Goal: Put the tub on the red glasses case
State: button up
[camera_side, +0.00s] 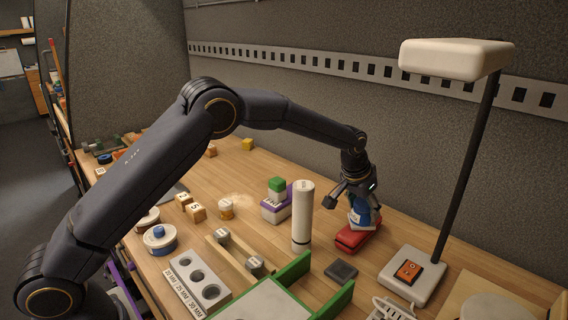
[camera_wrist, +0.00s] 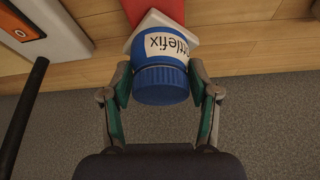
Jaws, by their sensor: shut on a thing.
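The blue tub (camera_wrist: 162,68) has a ribbed blue lid and a white label with black letters. In the wrist view it sits between the two fingers of my gripper (camera_wrist: 160,88), which is shut on it. In the side view the tub (camera_side: 358,214) is just above the red glasses case (camera_side: 351,241), looking slightly tilted, with my gripper (camera_side: 352,200) around it from above. A white square-cornered piece (camera_wrist: 188,22) shows between the tub and the red case (camera_wrist: 155,8) in the wrist view. Whether the tub touches the case I cannot tell.
A white cylinder (camera_side: 302,215) stands left of the case. A lamp (camera_side: 415,275) with a tall dark pole stands to the right, an orange item on its base. A dark flat square (camera_side: 341,271) and a green-edged tray (camera_side: 290,275) lie in front. A grey wall rises behind.

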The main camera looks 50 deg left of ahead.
jog(key=o, duration=1.2)
jog(key=shift+f, duration=0.1)
jog(key=v, duration=1.3)
jog(key=shift+n+t, duration=0.3)
jog(key=s+a+r, duration=0.2)
jog(key=s, duration=0.1)
jog(key=s+a+r, duration=0.1)
jog(key=s+r, duration=0.1)
jog(key=s, duration=0.1)
jog(key=s+a+r, duration=0.2)
jog(key=s, duration=0.1)
jog(key=shift+s+a+r, duration=0.1)
jog(key=shift+s+a, duration=0.2)
jog(key=shift+a, duration=0.1)
jog(key=shift+n+t, duration=0.3)
jog(key=s+a+f, duration=0.1)
jog(key=s+a, duration=0.1)
jog(key=s, duration=0.6)
jog(key=s+a+f, duration=0.1)
jog(key=s+a, duration=0.1)
jog(key=s, duration=0.7)
jog(key=s+a+f, duration=0.1)
jog(key=s+a, duration=0.1)
jog(key=s, duration=0.6)
jog(key=shift+s+a+f, duration=0.2)
